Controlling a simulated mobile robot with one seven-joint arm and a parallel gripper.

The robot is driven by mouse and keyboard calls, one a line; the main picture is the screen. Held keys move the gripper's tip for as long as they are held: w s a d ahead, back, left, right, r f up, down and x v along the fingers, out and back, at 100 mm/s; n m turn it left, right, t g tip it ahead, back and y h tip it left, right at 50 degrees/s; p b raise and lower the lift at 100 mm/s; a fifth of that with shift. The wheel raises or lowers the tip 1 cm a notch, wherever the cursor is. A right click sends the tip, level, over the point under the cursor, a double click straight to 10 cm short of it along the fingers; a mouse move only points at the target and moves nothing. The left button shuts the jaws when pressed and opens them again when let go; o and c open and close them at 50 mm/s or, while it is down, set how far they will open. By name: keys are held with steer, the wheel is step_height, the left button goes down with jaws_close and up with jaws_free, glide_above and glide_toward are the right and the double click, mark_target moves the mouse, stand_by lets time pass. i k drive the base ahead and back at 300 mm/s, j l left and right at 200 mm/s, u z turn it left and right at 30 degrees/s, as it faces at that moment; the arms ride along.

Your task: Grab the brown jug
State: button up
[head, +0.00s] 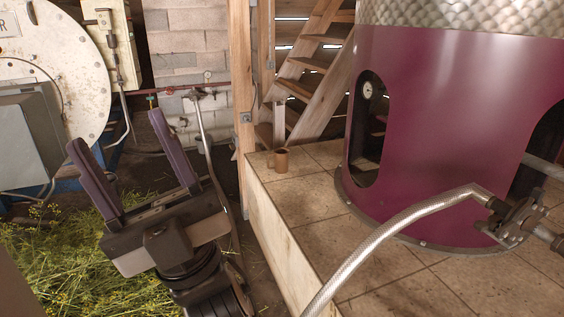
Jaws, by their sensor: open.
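The brown jug (282,161) is a small cylinder standing upright on the tiled platform, near its left edge and far corner. A small part, perhaps its handle, shows at its left side. My gripper (122,143) is open and empty, with two purple-grey fingers pointing up and away. It is left of the jug, over the floor beside the platform, and clearly apart from the jug.
A large purple still (440,130) and braided hose (390,230) occupy the right. Cut herbs (60,255) cover the floor at left.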

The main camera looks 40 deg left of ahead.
mark_target(278, 162)
steer(key=j+z, duration=0.1)
steer(key=j, duration=0.4)
steer(key=k+j, duration=0.1)
steer(key=j, duration=0.45)
steer(key=k+j+z, duration=0.15)
steer(key=j, duration=0.35)
steer(key=i+j+z, duration=0.15)
steer(key=j, duration=0.5)
steer(key=i+j+z, duration=0.2)
steer(key=j, duration=0.5)
steer(key=j+z, duration=0.15)
steer(key=j, duration=0.55)
steer(key=i+j+z, duration=0.15)
steer(key=j, duration=0.35)
steer(key=j+z, duration=0.15)
steer(key=j, duration=0.3)
steer(key=i+j+z, duration=0.15)
steer(key=j, duration=0.35)
steer(key=i+j+z, duration=0.15)
steer(key=j, duration=0.35)
steer(key=i+j, duration=0.1)
steer(key=j, duration=0.2)
steer(key=i+j+z, duration=0.1)
steer(key=j, duration=0.25)
steer(key=i+j+z, duration=0.1)
steer(key=j, duration=0.2)
